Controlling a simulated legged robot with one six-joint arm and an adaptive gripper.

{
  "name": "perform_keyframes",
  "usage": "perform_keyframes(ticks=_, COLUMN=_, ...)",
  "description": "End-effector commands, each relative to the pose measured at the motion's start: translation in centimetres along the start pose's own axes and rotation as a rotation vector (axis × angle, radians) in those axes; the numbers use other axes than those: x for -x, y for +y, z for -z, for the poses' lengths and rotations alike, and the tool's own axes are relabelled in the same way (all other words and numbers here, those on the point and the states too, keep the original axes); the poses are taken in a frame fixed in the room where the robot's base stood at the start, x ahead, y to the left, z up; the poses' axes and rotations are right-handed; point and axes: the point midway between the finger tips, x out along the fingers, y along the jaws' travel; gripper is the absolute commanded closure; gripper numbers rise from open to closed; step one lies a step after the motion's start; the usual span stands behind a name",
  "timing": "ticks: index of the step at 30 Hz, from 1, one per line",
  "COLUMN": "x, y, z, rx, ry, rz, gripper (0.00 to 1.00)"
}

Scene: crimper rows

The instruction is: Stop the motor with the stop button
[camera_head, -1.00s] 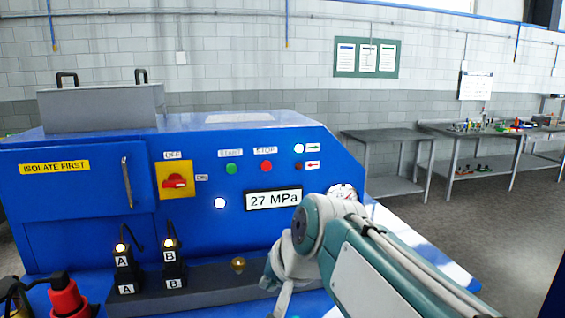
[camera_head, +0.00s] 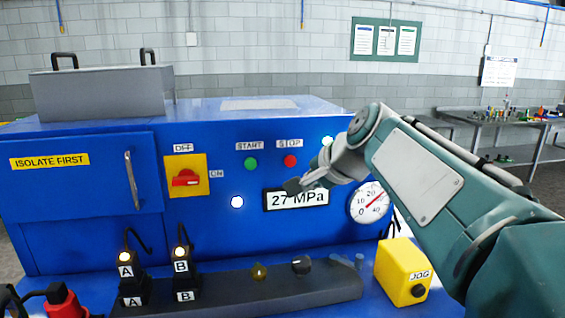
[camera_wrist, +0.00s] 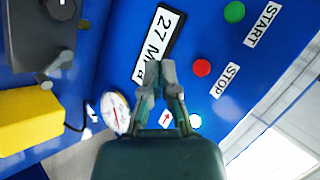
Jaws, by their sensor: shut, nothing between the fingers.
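The red stop button (camera_head: 290,161) sits under the STOP label on the blue machine panel. It also shows in the wrist view (camera_wrist: 202,67), just beyond and right of my fingertips. My gripper (camera_head: 292,187) is shut and empty. I cannot tell whether the tips touch the panel.
The green start button (camera_head: 251,163) is left of the stop button. A red-yellow rotary switch (camera_head: 186,177) is further left. A round gauge (camera_head: 370,202) and yellow JOG box (camera_head: 402,270) are at right. A ledge with knobs (camera_head: 225,288) runs along the front.

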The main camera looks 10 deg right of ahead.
Motion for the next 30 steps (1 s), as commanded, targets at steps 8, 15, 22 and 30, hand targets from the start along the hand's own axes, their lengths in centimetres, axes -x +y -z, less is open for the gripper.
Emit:
perform_keyframes(ticks=8, x=-1.4, y=-0.9, z=1.0, rx=0.001, ry=-0.002, rz=-0.002, gripper=1.00)
perform_keyframes(ticks=15, x=-3.6, y=-2.5, z=2.5, rx=0.002, ry=-0.001, rz=-0.002, gripper=1.00)
perform_keyframes(ticks=22, x=-5.4, y=-3.9, z=3.9, rx=0.002, ry=-0.001, rz=-0.001, gripper=1.00)
perform_keyframes(ticks=30, x=-6.2, y=-4.5, z=4.4, rx=0.002, ry=0.000, rz=-0.001, gripper=1.00)
